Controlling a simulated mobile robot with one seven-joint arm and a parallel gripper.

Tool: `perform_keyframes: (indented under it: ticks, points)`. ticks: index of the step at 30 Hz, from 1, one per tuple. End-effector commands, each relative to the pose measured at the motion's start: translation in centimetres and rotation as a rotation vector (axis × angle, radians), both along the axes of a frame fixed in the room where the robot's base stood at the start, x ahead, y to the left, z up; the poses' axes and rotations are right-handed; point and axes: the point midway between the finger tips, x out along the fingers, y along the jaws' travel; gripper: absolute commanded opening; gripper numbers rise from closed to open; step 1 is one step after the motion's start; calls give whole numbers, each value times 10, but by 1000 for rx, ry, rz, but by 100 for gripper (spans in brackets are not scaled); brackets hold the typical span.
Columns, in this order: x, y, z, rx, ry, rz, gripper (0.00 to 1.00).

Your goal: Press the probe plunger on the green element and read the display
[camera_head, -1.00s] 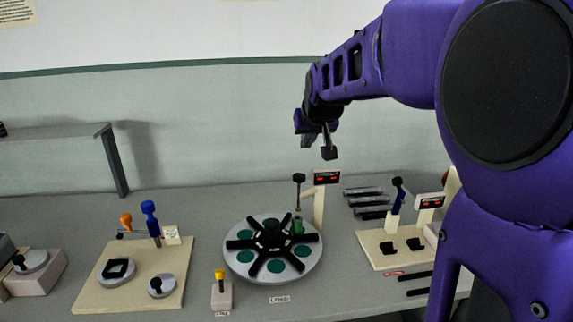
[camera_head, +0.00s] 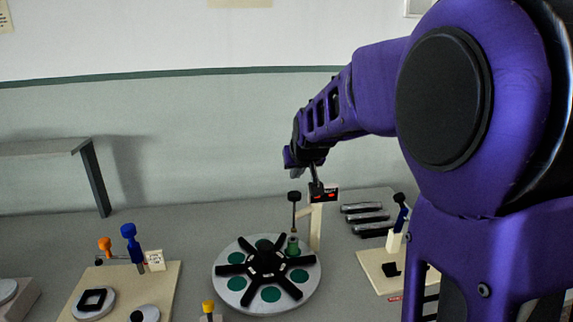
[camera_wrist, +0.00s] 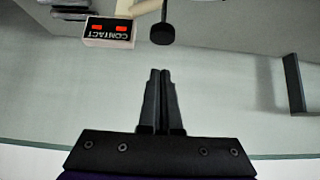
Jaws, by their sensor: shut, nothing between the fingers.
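The probe plunger (camera_head: 294,197) has a black knob on a thin rod, standing upright over the rear right of the round turntable (camera_head: 222,273). The green element (camera_head: 292,246) sits under the rod; whether the rod touches it is unclear. The display (camera_head: 329,196) with red characters stands on a cream post beside the plunger. The wrist view shows the plunger knob (camera_wrist: 162,34) and the display (camera_wrist: 108,31), upside down, with the word CONTACT. My gripper (camera_head: 316,190) is shut and empty. In the head view its fingers overlap the display. In the wrist view the fingertips (camera_wrist: 160,72) are apart from the knob.
The turntable carries a black spoked hub (camera_head: 267,263) and several dark green discs. A cream board (camera_head: 172,285) with blue and orange knobs lies left. Dark bars (camera_head: 366,218) and another cream board (camera_head: 376,265) lie right. A grey shelf (camera_head: 45,147) stands back left.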

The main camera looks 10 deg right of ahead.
Motion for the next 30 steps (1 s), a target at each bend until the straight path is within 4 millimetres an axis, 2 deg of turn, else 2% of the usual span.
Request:
perform_keyframes:
  ticks: [1, 3, 6, 12, 23, 26, 30]
  points:
    - [-1, 0, -13, 0, 1, 0, 0]
    - [-3, 0, -25, 0, 3, 0, 0]
    - [-5, 0, -34, 0, 0, 0, 0]
    - [-7, 0, -42, 0, 1, 0, 0]
    - [-7, 0, -43, 0, 1, 0, 0]
    - [-7, 0, -50, 0, 1, 0, 0]
    - [-7, 0, -68, 0, 2, 0, 0]
